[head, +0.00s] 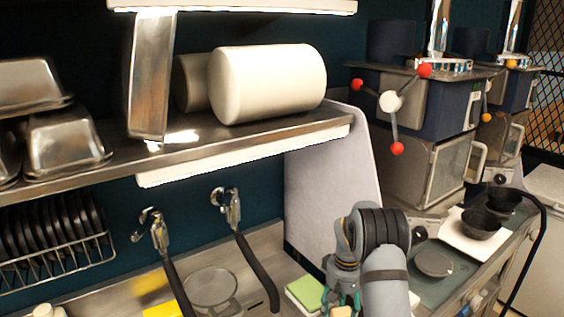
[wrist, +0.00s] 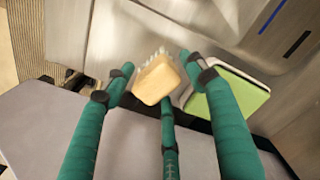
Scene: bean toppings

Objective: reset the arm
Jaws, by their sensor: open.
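My gripper (wrist: 157,74) has green fingers with dark bands, spread apart in the wrist view. A tan block with a pale, bristly edge (wrist: 157,82), possibly a brush, shows between and beyond the fingertips; I cannot tell whether any finger touches it. In the head view, my gripper (head: 343,292) is low at the bottom centre, partly cut off by the frame. The tan block (head: 341,311) shows just under it there. A green pad in a pale tray (head: 305,292) lies left of my gripper; the tray also shows at right in the wrist view (wrist: 238,92).
A steel shelf (head: 250,132) carrying white cylinders (head: 270,84) hangs above a sink with two taps (head: 235,230). A light upright panel (head: 335,165) stands behind my arm. Machines (head: 430,120) and dark bowls (head: 481,222) are at right.

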